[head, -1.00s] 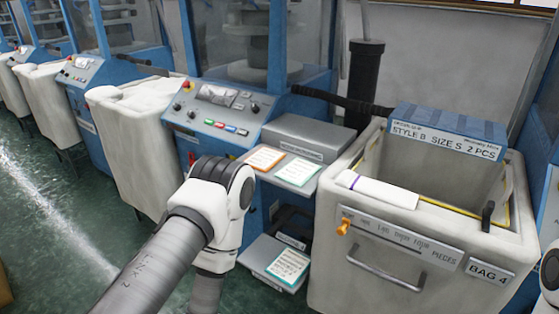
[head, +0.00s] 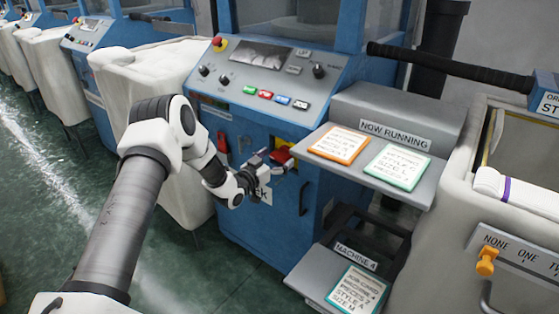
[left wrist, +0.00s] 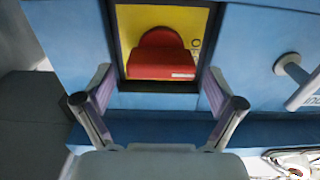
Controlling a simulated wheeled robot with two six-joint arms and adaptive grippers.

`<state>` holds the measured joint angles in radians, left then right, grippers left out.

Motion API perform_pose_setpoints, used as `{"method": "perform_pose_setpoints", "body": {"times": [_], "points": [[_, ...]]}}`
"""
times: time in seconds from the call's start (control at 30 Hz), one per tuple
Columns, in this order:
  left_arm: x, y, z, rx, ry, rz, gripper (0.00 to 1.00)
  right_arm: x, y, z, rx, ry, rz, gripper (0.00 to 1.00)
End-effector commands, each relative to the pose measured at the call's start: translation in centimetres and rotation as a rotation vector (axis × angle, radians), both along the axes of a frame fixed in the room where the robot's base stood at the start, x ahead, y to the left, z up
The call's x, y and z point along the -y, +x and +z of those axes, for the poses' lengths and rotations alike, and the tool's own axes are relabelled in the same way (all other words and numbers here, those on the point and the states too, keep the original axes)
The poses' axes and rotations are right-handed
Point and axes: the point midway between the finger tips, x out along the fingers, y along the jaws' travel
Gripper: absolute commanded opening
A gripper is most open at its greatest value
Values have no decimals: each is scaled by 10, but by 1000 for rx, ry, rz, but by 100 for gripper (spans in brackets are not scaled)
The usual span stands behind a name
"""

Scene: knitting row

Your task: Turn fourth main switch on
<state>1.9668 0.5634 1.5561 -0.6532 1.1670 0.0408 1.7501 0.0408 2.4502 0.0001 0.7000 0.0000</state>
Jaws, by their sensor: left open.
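The main switch (head: 283,155) is a red knob low on the blue front of the nearest machine. In the left wrist view the red switch (left wrist: 165,58) sits on a yellow plate (left wrist: 130,30) in a dark frame, with its block across the lower part. My left gripper (head: 273,164) is right in front of it. In the left wrist view its two fingers (left wrist: 160,88) are spread wide on either side of the switch, a little below it, with nothing between them. Lettering beside the switch is mostly cut off. My right gripper is out of view.
A control panel (head: 262,75) with knobs and coloured buttons is above. A grey shelf (head: 400,105) with orange and green cards juts out right of the gripper. A lower "MACHINE 4" shelf (head: 318,282) holds another card. A white bin (head: 150,75) stands left, another (head: 465,205) right.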

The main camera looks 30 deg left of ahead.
Motion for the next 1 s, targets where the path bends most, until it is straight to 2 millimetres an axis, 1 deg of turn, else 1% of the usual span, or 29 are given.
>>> {"method": "perform_pose_setpoints", "body": {"times": [0.03,0.1,0.33,0.37,0.4,0.47,0.5,0.53,0.83,1.0], "points": [[1,7,-1,0,2,-1,94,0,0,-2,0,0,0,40],[1,12,0,0,0,1,94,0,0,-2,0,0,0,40],[1,13,0,-2,-3,1,94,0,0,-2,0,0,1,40],[1,13,0,-2,-2,1,87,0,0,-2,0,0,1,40],[1,13,0,-2,-2,1,72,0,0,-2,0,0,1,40],[1,13,0,-2,-2,1,51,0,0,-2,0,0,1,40],[1,13,0,-2,-2,1,37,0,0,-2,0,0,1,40],[1,13,0,-2,-2,1,34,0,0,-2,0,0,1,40],[1,13,0,-1,11,2,34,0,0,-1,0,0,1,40],[2,13,0,2,58,1,34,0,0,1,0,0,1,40]]}}
